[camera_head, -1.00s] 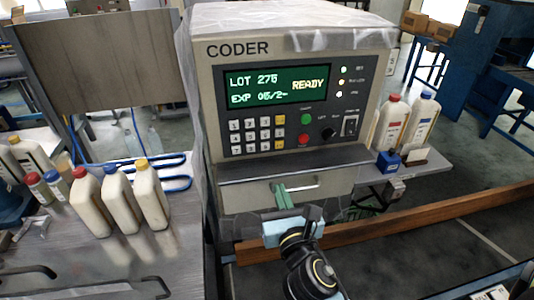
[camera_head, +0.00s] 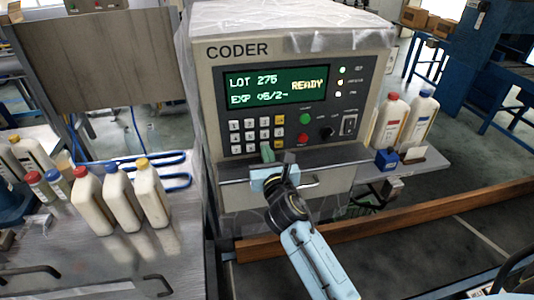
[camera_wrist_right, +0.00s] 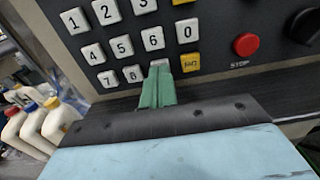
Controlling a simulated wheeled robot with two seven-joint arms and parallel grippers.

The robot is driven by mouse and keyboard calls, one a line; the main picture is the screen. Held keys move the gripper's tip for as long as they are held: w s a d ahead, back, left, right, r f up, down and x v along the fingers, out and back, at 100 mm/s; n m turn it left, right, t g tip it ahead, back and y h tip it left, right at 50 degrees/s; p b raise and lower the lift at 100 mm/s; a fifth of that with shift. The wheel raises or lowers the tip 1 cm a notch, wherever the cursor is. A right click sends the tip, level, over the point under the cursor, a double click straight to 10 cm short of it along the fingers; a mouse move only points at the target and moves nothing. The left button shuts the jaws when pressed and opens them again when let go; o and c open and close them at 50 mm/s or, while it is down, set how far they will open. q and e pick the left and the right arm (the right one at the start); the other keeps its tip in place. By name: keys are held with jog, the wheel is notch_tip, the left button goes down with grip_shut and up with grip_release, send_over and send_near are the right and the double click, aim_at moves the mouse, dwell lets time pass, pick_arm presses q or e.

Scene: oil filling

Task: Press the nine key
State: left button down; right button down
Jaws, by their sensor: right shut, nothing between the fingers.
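The coder (camera_head: 205,110) has a keypad of white and yellow keys under a green display (camera_head: 276,86) reading "LOT 275", "EXP 05/2-" and "READY". My right gripper (camera_head: 267,151) is shut and empty, its green fingertips pointing up at the bottom keypad row. In the right wrist view the fingertips (camera_wrist_right: 157,86) are at the lower edge of the nine key (camera_wrist_right: 159,63), and cover most of it. I cannot tell whether they touch it. The eight key (camera_wrist_right: 132,73) is just left and a yellow key (camera_wrist_right: 190,62) just right. My left gripper is not in view.
A red stop button (camera_head: 303,139) and a black knob (camera_head: 327,134) sit right of the keypad. The coder's ledge (camera_head: 335,158) juts out below. Several capped bottles (camera_head: 121,199) stand on the left metal table; two more bottles (camera_head: 390,122) stand right.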

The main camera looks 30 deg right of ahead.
jog(key=shift+w+d+r, duration=0.1)
jog(key=shift+w+d, duration=0.05)
jog(key=shift+w, duration=0.3)
jog(key=shift+w+d+r, duration=0.1)
jog(key=shift+r, duration=0.05)
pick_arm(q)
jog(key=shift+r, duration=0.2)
pick_arm(e)
jog(key=shift+w, duration=0.15)
jog(key=shift+s+a+p, duration=0.2)
jog(key=shift+s+p, duration=0.2)
jog(key=shift+s, duration=0.05)
jog(key=v, duration=0.3)
jog(key=shift+f+p, duration=0.2)
jog(key=shift+p, duration=0.15)
pick_arm(q)
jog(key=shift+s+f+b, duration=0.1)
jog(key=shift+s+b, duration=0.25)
jog(key=shift+b, duration=0.3)
pick_arm(e)
jog(key=v, duration=1)
jog(key=shift+s, duration=0.2)
